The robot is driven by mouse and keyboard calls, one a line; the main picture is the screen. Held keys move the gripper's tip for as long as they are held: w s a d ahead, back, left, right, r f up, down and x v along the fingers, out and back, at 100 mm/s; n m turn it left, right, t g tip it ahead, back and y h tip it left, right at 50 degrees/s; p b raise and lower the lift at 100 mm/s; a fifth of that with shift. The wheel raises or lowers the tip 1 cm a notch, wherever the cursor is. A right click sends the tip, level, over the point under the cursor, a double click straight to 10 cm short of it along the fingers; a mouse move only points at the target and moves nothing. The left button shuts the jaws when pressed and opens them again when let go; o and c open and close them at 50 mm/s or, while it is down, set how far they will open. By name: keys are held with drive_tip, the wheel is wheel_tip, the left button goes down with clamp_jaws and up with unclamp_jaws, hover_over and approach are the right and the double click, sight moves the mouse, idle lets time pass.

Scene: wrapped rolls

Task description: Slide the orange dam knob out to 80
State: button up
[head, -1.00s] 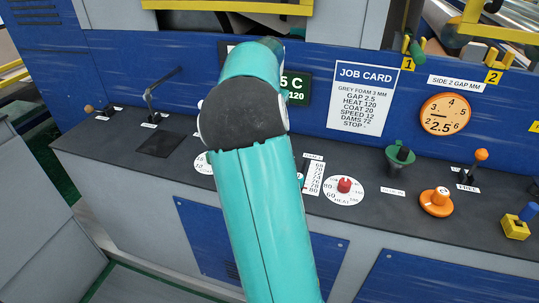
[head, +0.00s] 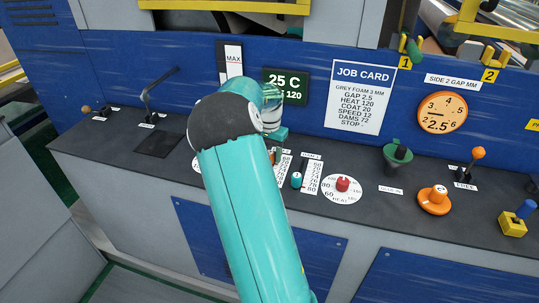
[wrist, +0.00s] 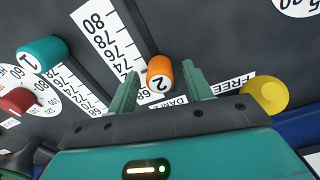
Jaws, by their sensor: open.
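The orange dam knob (wrist: 159,75), marked 2, stands beside the low-number end of its white scale (wrist: 104,38) in the wrist view. The 80 mark is at the scale's other end, away from the knob. My gripper (wrist: 160,70) is open, with one green finger on each side of the orange knob. I cannot tell whether either finger touches it. In the head view my arm hides most of the gripper, and only a sliver of the orange knob (head: 273,156) shows. The teal knob (wrist: 42,55), marked 1, stands by a neighbouring scale.
A red dial knob (head: 343,184) is right of the teal knob. Farther right on the dark console are a green funnel-shaped control (head: 397,160), an orange knob (head: 435,201) and an orange-topped lever (head: 478,154). A yellow round thing (wrist: 265,95) is right of my fingers.

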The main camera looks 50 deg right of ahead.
drive_tip(key=shift+f, duration=0.45)
